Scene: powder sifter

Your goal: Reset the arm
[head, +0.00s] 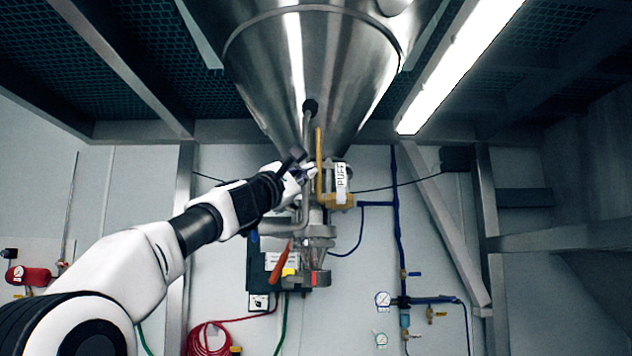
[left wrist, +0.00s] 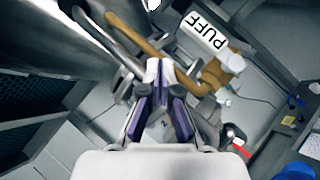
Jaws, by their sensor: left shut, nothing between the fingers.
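My left arm (head: 128,262) reaches up and to the right from the lower left of the head view. My left gripper (head: 308,171) is shut and empty, in front of the pipework below the steel hopper (head: 310,75). It overlaps the yellow handle (head: 319,160) of the brass valve (head: 338,199) at its left edge; I cannot tell if they touch. In the left wrist view the fingers (left wrist: 158,68) point at the pipes, with the brass-coloured handle (left wrist: 140,42) and the PUFF label (left wrist: 204,33) ahead. My right gripper is not in view.
An orange lever (head: 279,262) and the sifter outlet (head: 316,265) hang below the valve. A steel frame post (head: 180,230) stands left, another (head: 490,230) right. A red hose coil (head: 207,338) and blue pipes (head: 398,240) are on the wall behind.

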